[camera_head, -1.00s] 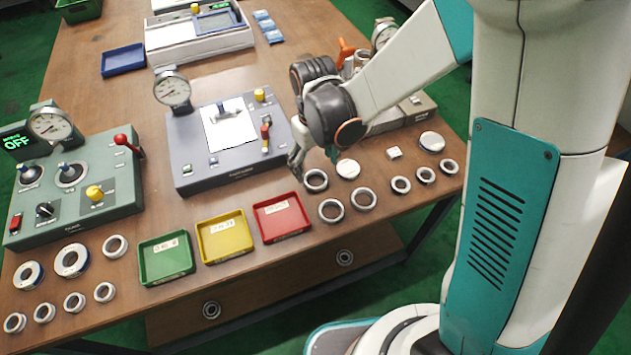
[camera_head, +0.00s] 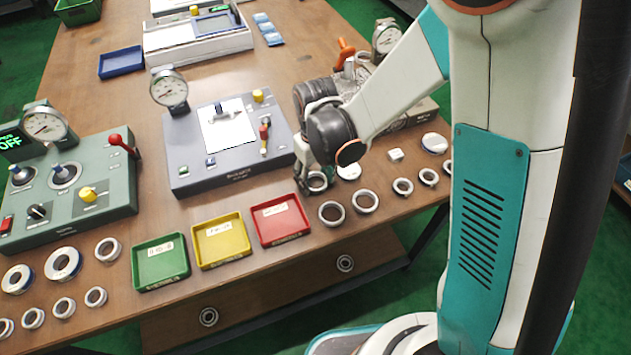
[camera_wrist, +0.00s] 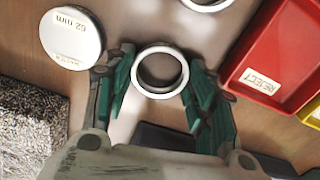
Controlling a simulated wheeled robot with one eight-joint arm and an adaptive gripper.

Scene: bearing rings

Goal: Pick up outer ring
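A silver-white ring (camera_wrist: 137,84) lies on the wooden table, its dark hole facing up at the wrist camera. My gripper (camera_wrist: 160,62) has its two green-padded fingers on either side of this ring. The fingers are apart and close to its rim; I cannot make out firm contact. In the head view the gripper (camera_head: 315,178) is down at the table, and the ring (camera_head: 317,189) shows partly behind the fingers.
A white disc marked 62 mm (camera_wrist: 70,40) lies close beside the left finger in the wrist view. A red tray (camera_wrist: 234,75) labelled REJECT is on the right. A grey console (camera_head: 180,178) stands behind the gripper. Yellow and green trays stand left of the red one.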

